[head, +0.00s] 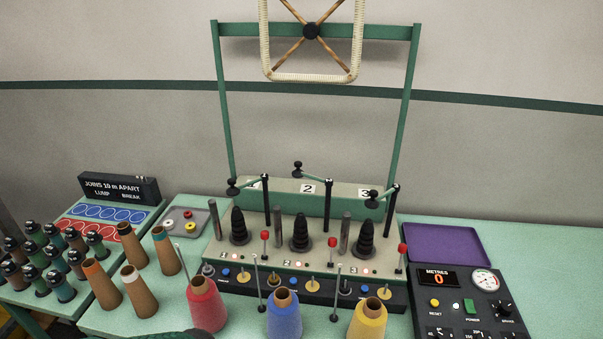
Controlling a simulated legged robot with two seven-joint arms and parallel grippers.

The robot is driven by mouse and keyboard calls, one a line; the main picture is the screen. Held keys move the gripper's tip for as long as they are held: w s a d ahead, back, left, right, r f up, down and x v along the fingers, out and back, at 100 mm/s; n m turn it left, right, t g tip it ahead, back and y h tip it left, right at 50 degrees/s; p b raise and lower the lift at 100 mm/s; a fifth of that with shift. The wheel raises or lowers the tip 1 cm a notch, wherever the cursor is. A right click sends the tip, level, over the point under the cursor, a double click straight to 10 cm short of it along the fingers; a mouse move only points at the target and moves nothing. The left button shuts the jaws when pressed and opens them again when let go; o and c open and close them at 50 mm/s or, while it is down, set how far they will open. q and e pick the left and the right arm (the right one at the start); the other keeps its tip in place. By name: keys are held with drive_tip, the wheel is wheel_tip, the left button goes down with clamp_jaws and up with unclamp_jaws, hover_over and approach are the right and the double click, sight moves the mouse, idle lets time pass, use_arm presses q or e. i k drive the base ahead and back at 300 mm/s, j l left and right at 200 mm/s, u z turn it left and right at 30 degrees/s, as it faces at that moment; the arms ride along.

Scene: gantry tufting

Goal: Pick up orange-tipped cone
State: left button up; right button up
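The orange-tipped cone (104,287) is a bare brown cone with an orange band at its narrow top. It stands on the green table at the left, leaning a little to the left in the picture. A white-tipped cone (140,295) stands close to its right. A brown-tipped cone (132,248) and a teal-tipped cone (168,255) stand behind. Neither of my grippers can be seen in the head view.
Several dark-topped spools (61,287) crowd the table left of the cones. Red (207,307), blue (284,317) and yellow (368,322) yarn cones stand in front of the machine (300,257). A purple tray (445,243) lies at the right behind a meter box (462,300).

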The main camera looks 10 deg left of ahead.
sight(107, 295)
drive_tip(key=u, duration=1.7)
drive_tip(key=z, duration=1.4)
drive_tip(key=u, duration=1.4)
drive_tip(key=i+j+z, duration=0.2)
drive_tip(key=i+j, duration=0.15)
drive_tip(key=j, duration=0.3)
drive_tip(key=i+j+z, duration=0.1)
drive_tip(key=j, duration=0.25)
drive_tip(key=i+j+z, duration=0.1)
drive_tip(key=j, duration=0.3)
drive_tip(key=i, duration=0.1)
